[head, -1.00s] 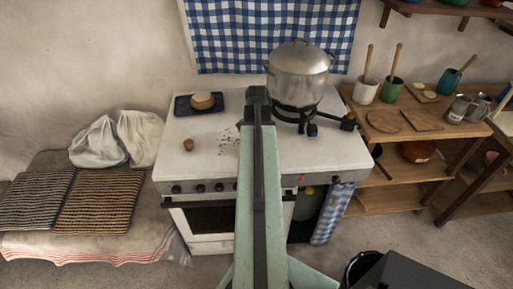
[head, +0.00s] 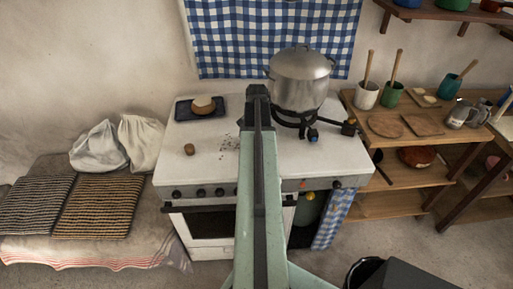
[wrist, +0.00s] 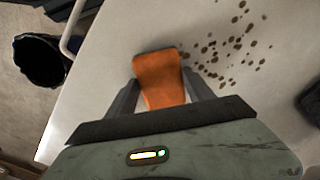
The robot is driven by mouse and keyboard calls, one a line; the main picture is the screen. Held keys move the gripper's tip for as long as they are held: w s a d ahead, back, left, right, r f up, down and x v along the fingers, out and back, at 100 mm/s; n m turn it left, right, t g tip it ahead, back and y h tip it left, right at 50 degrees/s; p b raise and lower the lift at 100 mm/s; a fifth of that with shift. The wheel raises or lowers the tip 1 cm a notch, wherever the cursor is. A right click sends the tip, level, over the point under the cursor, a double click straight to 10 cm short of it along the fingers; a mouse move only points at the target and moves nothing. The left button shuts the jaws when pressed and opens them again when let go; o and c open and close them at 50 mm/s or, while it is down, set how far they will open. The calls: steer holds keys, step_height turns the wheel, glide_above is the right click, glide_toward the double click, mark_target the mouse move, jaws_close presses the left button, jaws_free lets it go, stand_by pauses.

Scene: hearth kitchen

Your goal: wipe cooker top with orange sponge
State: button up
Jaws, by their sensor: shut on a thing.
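The orange sponge (wrist: 160,80) is held between the two fingers of my gripper (wrist: 158,92) in the wrist view. The white cooker top (head: 200,170) has a patch of small dark brown spots (head: 229,145) left of my arm. I cannot tell whether the sponge touches the cooker top (wrist: 110,50). In the head view my arm hides the sponge and the gripper's fingers.
A metal pot (head: 299,82) stands on a black burner at the cooker's back right. A black tray (head: 183,108) with a round pale-topped thing is at the back left. A small brown object (head: 189,149) lies at the left. A black bucket (wrist: 42,60) stands on the floor.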

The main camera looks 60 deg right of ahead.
steer(key=shift+w+d, duration=0.55)
steer(key=shift+d, duration=0.25)
steer(key=shift+w+d, duration=0.55)
steer(key=shift+d, duration=0.2)
steer(key=shift+w+d, duration=0.55)
steer(key=shift+d, duration=0.25)
steer(key=shift+d, duration=0.1)
steer(key=shift+w+d+f, duration=0.1)
steer(key=shift+w+d, duration=0.55)
steer(key=shift+d, duration=0.25)
steer(key=shift+w+d+r, duration=0.1)
steer(key=shift+w+d, duration=0.6)
steer(key=shift+d, duration=0.2)
steer(key=shift+w+d+f, duration=0.1)
steer(key=shift+w+d, duration=0.55)
steer(key=shift+d, duration=0.25)
steer(key=shift+w+a, duration=1.1)
steer(key=shift+w, duration=0.1)
steer(key=shift+s+a, duration=1)
steer(key=shift+a, duration=0.35)
steer(key=shift+s+a, duration=0.95)
steer(key=shift+a, duration=0.4)
steer(key=shift+s+a, duration=1)
steer(key=shift+a, duration=0.35)
